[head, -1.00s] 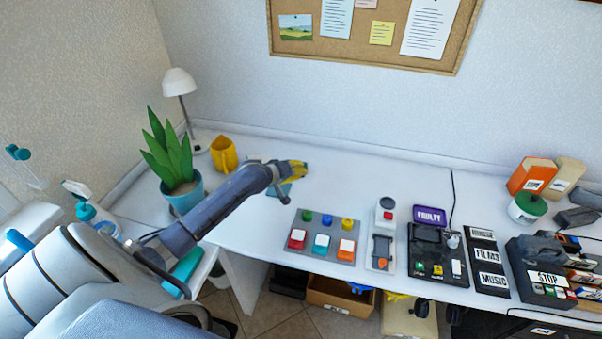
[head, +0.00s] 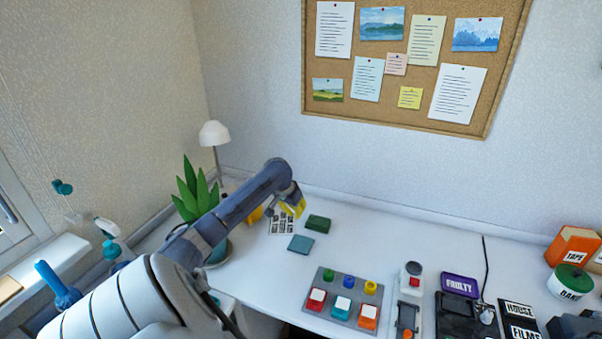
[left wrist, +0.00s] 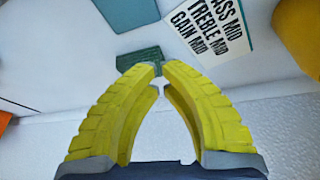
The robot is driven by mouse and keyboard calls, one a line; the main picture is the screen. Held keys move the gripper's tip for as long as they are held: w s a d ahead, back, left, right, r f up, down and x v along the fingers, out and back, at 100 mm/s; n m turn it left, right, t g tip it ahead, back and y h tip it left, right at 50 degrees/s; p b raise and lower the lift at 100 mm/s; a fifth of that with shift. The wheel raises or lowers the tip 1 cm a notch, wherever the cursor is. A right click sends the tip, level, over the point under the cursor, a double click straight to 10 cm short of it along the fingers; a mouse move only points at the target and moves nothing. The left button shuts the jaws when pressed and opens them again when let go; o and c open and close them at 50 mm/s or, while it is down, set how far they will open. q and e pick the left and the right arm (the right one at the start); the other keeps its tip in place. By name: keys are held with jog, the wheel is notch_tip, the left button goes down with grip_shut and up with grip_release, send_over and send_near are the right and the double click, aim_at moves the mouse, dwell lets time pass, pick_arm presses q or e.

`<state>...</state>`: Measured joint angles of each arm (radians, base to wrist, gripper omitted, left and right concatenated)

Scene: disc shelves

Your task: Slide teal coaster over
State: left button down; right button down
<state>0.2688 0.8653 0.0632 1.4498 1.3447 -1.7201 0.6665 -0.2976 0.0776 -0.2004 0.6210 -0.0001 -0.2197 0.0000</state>
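The teal coaster (head: 300,244) lies flat on the white desk, behind and left of the button panel. It also shows cut off at the top of the left wrist view (left wrist: 130,11). My left gripper (head: 294,209), with yellow fingers, is above the printed card, farther back than the coaster and apart from it. In the left wrist view its fingertips (left wrist: 161,69) are brought together with only a thin gap and nothing seen held between them. My right gripper is not in view.
A dark green block (head: 318,223) lies behind the coaster. The printed card (head: 281,227) is left of it, with a yellow mug (head: 254,215) and potted plant farther left. The button panel (head: 343,298) stands in front. The desk right of the block is clear.

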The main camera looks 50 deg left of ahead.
aim_at(301, 230)
pick_arm(q)
jog(key=shift+m+g, duration=0.3)
jog(key=shift+s+x, duration=0.25)
jog(key=shift+x, duration=2.3)
jog(key=shift+s+x, duration=0.2)
jog(key=shift+x, duration=2.35)
jog(key=shift+f, duration=0.15)
